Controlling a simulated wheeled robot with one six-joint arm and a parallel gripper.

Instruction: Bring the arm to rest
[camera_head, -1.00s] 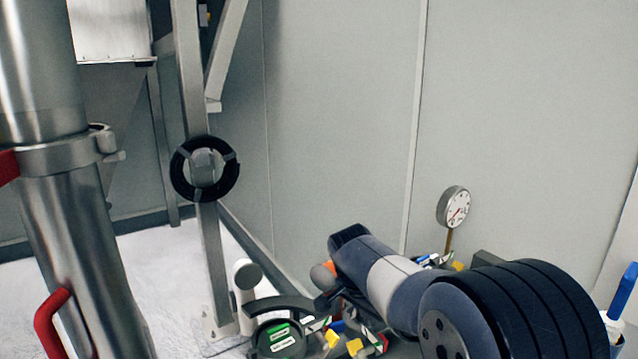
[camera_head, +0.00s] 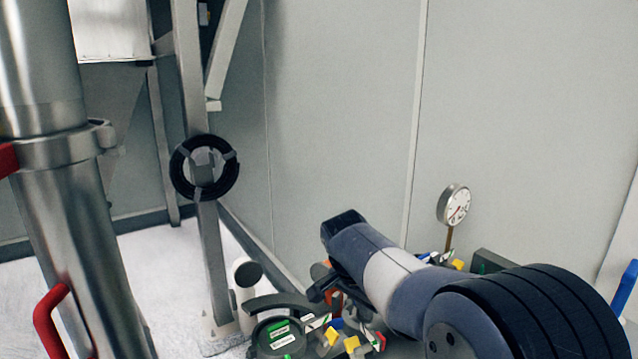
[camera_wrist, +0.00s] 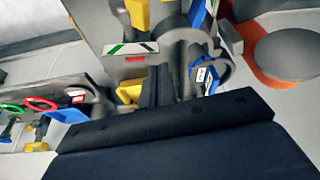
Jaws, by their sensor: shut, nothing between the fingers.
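My arm (camera_head: 385,280) reaches in from the lower right of the head view, over a cluster of coloured parts. In the wrist view my gripper's dark body fills the bottom, and its narrow dark fingers (camera_wrist: 163,87) point up the picture, close together and empty. They lie over grey hardware with yellow and blue parts. I cannot tell their exact height above it. In the head view the fingers are hard to make out among the clutter.
A steel pipe (camera_head: 75,220) with a red handle (camera_head: 48,320) stands at left. A post with a black coil (camera_head: 178,178) stands behind. A dial gauge (camera_head: 455,205) stands near the wall. A dark round item with green labels (camera_head: 278,338) lies at bottom centre. Open floor (camera_head: 165,270) shows behind the pipe.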

